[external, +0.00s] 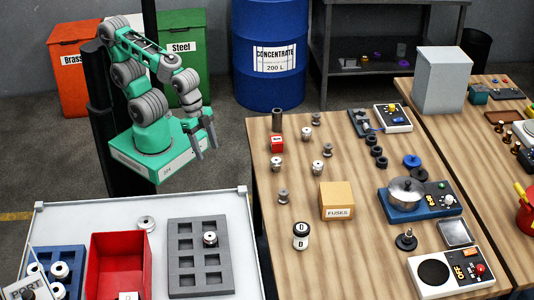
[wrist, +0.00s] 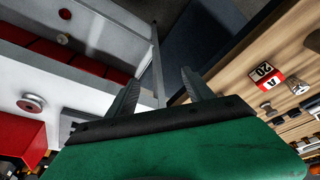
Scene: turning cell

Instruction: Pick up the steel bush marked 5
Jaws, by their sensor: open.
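My gripper (external: 202,145) is open and empty, raised above the gap between the white table and the wooden table. Its two spread fingers show in the wrist view (wrist: 160,88), with nothing between them. Several steel bushes stand on the wooden table, such as a pale-topped one (external: 318,166) and a darker flanged one (external: 283,196). One bush (external: 146,223) is on the white table and one (external: 210,238) sits in a grey foam tray (external: 225,270). In the wrist view a flanged bush (wrist: 31,103) lies on the white surface. No number 5 is legible on any bush.
A red box (external: 278,144), a FUSES carton (external: 337,200) and a black-and-white cylinder (external: 300,236) stand among the bushes. A red bin (external: 118,240) and blue tray (external: 66,258) are on the white table. A pot (external: 405,193) stands further right.

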